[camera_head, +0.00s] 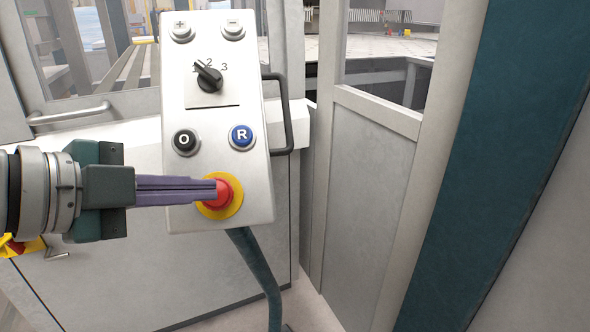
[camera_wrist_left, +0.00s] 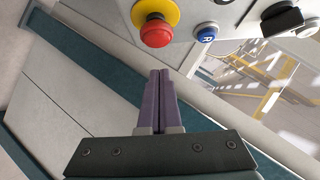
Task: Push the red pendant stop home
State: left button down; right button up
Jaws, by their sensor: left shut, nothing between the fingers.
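The red pendant stop (camera_head: 222,194) is a mushroom button on a yellow collar, low on the pale grey pendant (camera_head: 215,110). My left gripper (camera_head: 214,190) comes in from the left with its purple fingers shut and empty. In the head view its tips overlap the left part of the red button. In the left wrist view the red stop (camera_wrist_left: 157,33) shows beyond and above the shut fingertips (camera_wrist_left: 161,72), with a gap between them in the picture. My right gripper is not in view.
The pendant also carries a black O button (camera_head: 185,141), a blue R button (camera_head: 241,136), a rotary selector (camera_head: 208,78) and plus and minus buttons. A handle (camera_head: 287,115) is on its right side and a cable (camera_head: 262,275) hangs below. Grey machine panels stand behind.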

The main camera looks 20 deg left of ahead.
aim_at(223, 192)
pick_arm(q)
jog(key=shift+w+a+f+b, duration=0.3)
jog(key=shift+w+a+f, duration=0.5)
jog(key=shift+w+f, duration=0.25)
